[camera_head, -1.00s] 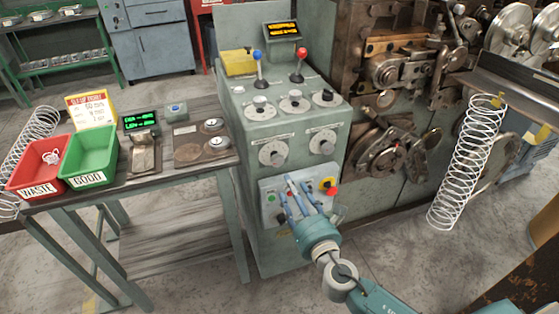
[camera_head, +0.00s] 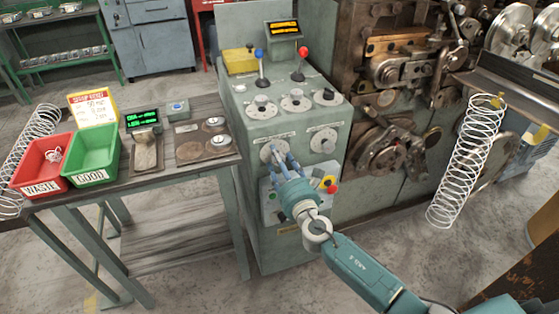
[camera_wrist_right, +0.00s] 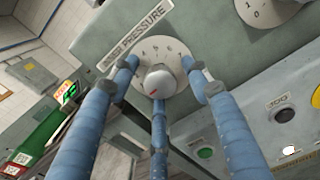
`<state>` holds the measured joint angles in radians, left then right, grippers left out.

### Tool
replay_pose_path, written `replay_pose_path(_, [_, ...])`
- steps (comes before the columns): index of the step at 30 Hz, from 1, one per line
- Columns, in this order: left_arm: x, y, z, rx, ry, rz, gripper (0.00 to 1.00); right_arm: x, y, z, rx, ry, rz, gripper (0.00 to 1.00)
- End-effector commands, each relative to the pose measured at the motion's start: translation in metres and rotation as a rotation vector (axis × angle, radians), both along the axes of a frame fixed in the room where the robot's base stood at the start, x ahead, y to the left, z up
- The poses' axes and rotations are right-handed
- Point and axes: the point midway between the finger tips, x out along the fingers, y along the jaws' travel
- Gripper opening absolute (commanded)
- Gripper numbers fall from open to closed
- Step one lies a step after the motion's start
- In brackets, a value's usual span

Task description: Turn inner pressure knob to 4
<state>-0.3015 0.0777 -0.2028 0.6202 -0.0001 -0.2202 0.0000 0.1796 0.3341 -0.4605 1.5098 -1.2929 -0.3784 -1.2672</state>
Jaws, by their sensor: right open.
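The left of two lower dials (camera_head: 273,151) is on the front of the grey-green control cabinet. In the right wrist view its silver knob (camera_wrist_right: 158,81) sits on a white dial plate with numbers around the rim; a red mark on the knob points down-left. The label (camera_wrist_right: 136,34) above it ends in PRESSURE; its first word is hard to read. My right gripper (camera_head: 281,163) is open in front of this dial. In the wrist view its blue fingers (camera_wrist_right: 159,77) stand spread around the knob; contact cannot be told. My left gripper is not in view.
A second dial (camera_head: 323,140) is close to the right. Below are a green button (camera_wrist_right: 205,153), a black button and a red-yellow emergency stop (camera_head: 331,186). Above are three small knobs and two levers. A table with red (camera_head: 14,184) and green bins stands left.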

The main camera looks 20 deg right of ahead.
Motion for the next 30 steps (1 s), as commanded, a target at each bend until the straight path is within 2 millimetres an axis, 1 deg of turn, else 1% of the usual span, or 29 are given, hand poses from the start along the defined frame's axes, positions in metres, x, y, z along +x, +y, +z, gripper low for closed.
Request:
replay_pose_path(3, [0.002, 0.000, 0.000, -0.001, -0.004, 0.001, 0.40, 0.000, 0.000, 0.000, 0.000, 0.000, 0.000, 0.48])
replay_pose_path(4, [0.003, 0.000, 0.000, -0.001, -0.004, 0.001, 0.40, 0.000, 0.000, 0.000, 0.000, 0.000, 0.000, 0.44])
replay_pose_path(10, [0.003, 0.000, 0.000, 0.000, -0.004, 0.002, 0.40, 0.000, 0.000, 0.000, 0.001, -0.001, 0.000, 0.04])
replay_pose_path(11, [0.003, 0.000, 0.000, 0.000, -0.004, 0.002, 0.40, 0.000, 0.000, 0.000, 0.000, -0.001, 0.000, 0.03])
replay_pose_path(20, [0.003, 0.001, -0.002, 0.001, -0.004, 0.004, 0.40, 0.000, 0.000, 0.000, 0.032, -0.001, 0.000, 0.03])
replay_pose_path(26, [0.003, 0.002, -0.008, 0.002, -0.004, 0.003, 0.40, 0.000, -0.001, 0.000, 0.129, 0.002, -0.001, 0.03])
replay_pose_path(30, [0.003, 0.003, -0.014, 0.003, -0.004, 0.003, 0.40, 0.000, -0.001, 0.000, 0.238, 0.004, -0.002, 0.03])
